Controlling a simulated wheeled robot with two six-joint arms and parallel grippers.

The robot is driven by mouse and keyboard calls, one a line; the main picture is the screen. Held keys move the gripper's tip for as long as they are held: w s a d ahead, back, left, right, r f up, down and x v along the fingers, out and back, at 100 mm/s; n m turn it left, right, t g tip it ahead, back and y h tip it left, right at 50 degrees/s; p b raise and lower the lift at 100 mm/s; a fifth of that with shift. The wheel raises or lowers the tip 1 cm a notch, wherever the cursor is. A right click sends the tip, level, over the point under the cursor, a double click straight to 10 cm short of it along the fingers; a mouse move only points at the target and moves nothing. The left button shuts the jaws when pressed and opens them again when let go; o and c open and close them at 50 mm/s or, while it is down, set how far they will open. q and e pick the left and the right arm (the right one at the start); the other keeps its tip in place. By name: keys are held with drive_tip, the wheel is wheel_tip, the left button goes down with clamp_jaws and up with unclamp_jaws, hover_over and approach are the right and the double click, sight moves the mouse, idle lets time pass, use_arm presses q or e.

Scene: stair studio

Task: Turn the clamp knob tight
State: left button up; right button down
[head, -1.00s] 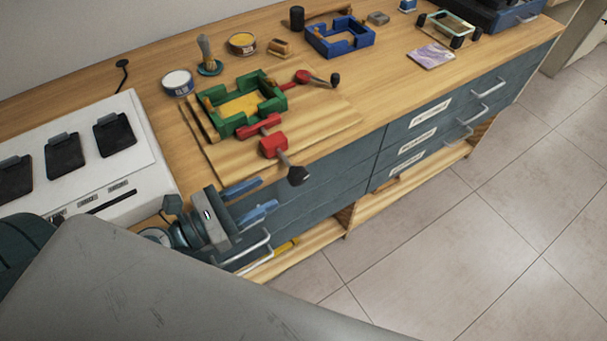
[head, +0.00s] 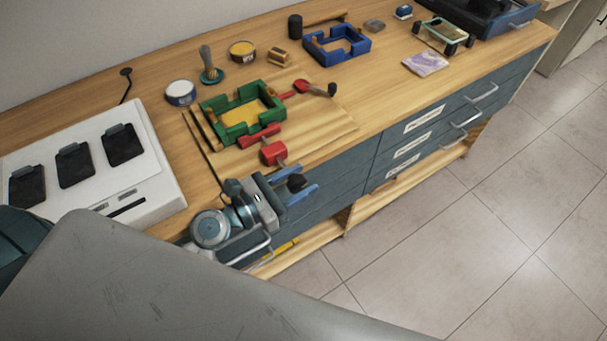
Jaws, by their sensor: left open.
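A green frame (head: 230,122) with a yellow inside lies on a wooden board. A red clamp (head: 273,152) sits at its near side, with a black knob (head: 297,183) at the end of its rod, over the bench's front edge. A second red clamp (head: 302,87) with a black knob (head: 332,90) is at the frame's right side. My left gripper (head: 301,184) is open, its two blue fingers on either side of the near knob in the picture. I cannot tell whether they touch it. The near clamp's rod is partly hidden. My right gripper is not in view.
A white box with black pads (head: 150,190) stands to the left. A tin (head: 181,93), a brush (head: 208,65) and a blue frame (head: 345,40) are farther back. Drawer handles (head: 480,92) stick out of the bench front. The floor at right is clear.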

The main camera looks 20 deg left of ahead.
use_arm(q)
drive_tip(key=shift+w+d, duration=0.45)
drive_tip(key=shift+w, duration=0.1)
drive_tip(key=shift+a+f, duration=0.1)
drive_tip(key=shift+a, duration=0.05)
drive_tip(key=c, duration=0.8)
